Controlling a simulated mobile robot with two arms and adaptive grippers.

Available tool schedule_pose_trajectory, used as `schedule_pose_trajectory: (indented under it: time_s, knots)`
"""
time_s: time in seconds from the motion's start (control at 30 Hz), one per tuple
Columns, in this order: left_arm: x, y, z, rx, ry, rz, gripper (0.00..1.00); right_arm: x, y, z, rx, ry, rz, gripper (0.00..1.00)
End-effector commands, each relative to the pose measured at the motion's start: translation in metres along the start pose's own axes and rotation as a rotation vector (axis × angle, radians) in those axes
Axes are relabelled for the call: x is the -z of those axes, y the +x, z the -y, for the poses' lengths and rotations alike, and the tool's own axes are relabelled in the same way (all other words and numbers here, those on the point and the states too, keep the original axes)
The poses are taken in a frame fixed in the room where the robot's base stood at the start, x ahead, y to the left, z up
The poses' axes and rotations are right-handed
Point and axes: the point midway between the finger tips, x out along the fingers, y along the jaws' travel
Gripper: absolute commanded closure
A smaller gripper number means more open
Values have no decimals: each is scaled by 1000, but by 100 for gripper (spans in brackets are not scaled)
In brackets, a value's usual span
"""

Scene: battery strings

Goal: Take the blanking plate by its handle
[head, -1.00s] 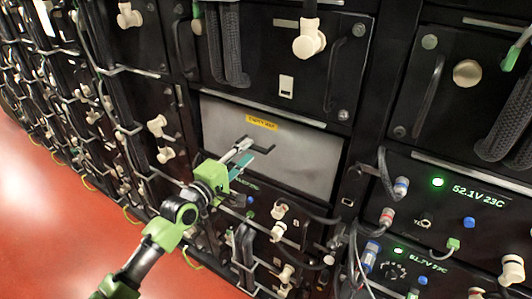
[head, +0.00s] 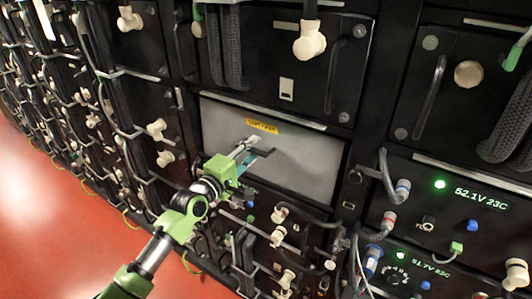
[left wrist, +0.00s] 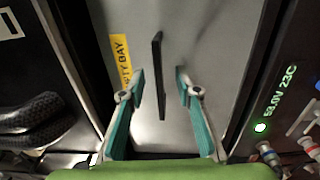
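The blanking plate (head: 305,160) is a plain grey panel with a yellow label, closing a bay in the rack in the head view. It also fills the middle of the left wrist view (left wrist: 215,35). Its handle (left wrist: 158,75) is a thin black bar standing out from the plate. My left gripper (left wrist: 160,85) is open, with one teal-padded finger on each side of the handle and visible gaps between. In the head view the left gripper (head: 256,153) is in front of the plate and partly covers the handle. My right gripper is not in view.
A black battery module (head: 285,60) with thick cables is above the plate. Another module (head: 285,225) with pale connectors is below it. To the right, modules with green displays (head: 480,198) have loose cables. Red floor (head: 60,240) is open at left.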

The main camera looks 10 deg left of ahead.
Motion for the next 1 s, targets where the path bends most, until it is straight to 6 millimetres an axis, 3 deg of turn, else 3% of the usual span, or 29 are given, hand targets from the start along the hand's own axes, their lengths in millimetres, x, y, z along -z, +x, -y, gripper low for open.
schedule_pose_trajectory:
  time_s: [0.9,0.93,1.0]
  knots:
    - [0,10,0,0,0,0,69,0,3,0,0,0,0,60]
    - [0,10,0,0,0,0,72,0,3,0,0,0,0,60]
    - [0,10,0,0,0,0,90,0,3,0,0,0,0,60]
